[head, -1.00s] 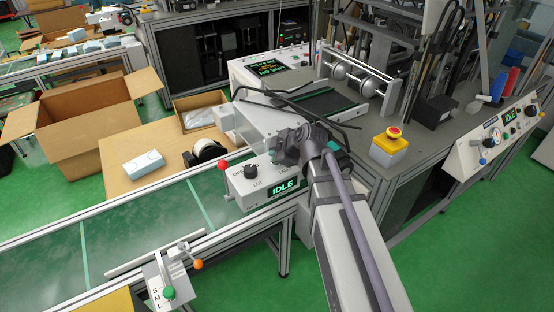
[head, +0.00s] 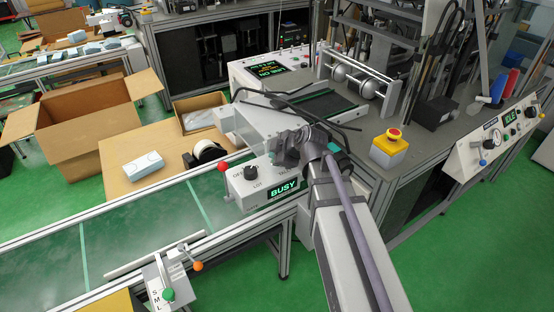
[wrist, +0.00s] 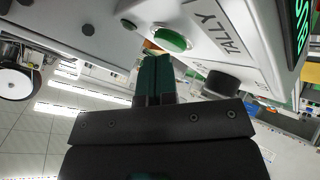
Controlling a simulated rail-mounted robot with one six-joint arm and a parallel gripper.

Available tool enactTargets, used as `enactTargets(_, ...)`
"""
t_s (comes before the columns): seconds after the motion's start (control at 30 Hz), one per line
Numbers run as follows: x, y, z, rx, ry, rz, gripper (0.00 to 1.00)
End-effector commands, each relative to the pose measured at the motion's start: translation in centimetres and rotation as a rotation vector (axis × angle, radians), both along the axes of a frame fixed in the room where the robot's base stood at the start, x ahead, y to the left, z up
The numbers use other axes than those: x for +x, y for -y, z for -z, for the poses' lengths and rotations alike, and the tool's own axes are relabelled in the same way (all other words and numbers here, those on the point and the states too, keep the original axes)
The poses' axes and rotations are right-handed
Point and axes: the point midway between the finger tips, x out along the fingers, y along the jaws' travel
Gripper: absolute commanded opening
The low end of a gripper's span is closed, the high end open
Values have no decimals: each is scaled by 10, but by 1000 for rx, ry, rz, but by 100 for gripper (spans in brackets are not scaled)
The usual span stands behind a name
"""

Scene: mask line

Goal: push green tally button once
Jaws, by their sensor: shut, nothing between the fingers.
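The green tally button (wrist: 172,40) sits in a pale ring on the white control box, beside the printed word TALLY in the wrist view. My gripper (wrist: 154,60) is shut and empty, its dark green fingertips together right at the button's near edge. I cannot tell whether they touch it. In the head view the control box (head: 236,187) stands at the conveyor's edge, and its display (head: 284,189) reads BUSY. My wrist covers the button there.
A black rotary knob (head: 250,172) and a red ball knob (head: 224,167) are on the same box. The conveyor belt (head: 140,225) runs in front. A yellow box with a red-topped stop button (head: 393,134) stands right of my arm. A label roll (head: 208,151) lies behind the belt.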

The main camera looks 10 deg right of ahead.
Motion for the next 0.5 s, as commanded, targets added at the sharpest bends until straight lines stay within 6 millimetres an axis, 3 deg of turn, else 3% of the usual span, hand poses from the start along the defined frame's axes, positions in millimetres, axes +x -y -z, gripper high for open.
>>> enactTargets(0.13, 0, 0, -12, 0, 0, 0, 0)
enactTargets(0.5, 0, 0, -13, 0, 0, 0, 0)
